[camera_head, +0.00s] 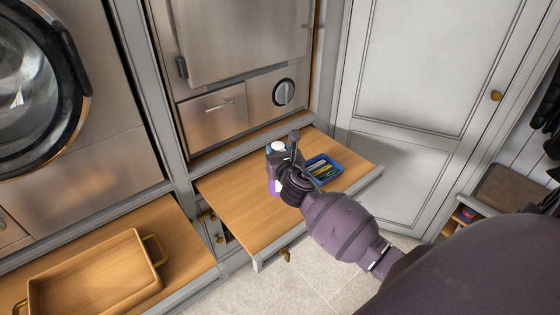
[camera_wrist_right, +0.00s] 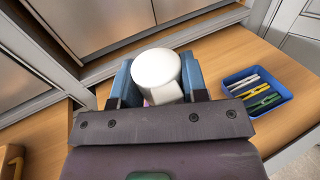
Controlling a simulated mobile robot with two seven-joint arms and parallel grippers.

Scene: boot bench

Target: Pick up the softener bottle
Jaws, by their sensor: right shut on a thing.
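The softener bottle shows a white round cap (camera_wrist_right: 157,70) between the two blue fingers of my right gripper (camera_wrist_right: 158,84) in the right wrist view. In the head view the bottle's purple body (camera_head: 273,184) and white cap stand over the pull-out wooden shelf, partly hidden by my right gripper (camera_head: 279,155). The right gripper is shut on the bottle. I cannot tell whether the bottle's base touches the shelf. My left gripper is not in view.
A blue tray (camera_head: 336,171) with several coloured pegs sits on the wooden pull-out shelf (camera_head: 238,205), right of the bottle. A wooden tray with handles (camera_head: 143,288) lies on the lower-left bench. A metal appliance front (camera_head: 215,113) stands behind the shelf. The shelf's front left is clear.

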